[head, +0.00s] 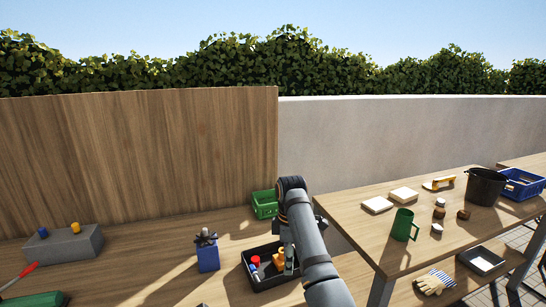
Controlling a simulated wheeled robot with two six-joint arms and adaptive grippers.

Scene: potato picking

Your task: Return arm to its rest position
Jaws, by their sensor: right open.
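My right arm (310,245) reaches in from the bottom and bends at a dark joint near the green crate. My right gripper (289,266) points down over the right side of a black tray (262,286) on the wooden bench. It is open, and I see nothing held in it, though it is small and partly hidden by my arm. The tray holds a red-topped item (255,262) and an orange-yellow item (278,258) close beside the gripper. I cannot tell whether the gripper touches them. My left gripper is not in view.
A blue box (208,258) and a green crate (264,205) stand near the tray. A grey block (62,245) is at left. The right table (350,217) bears a green mug (404,225), a black bucket (485,187) and a blue crate (522,184). A wooden panel (140,160) stands behind.

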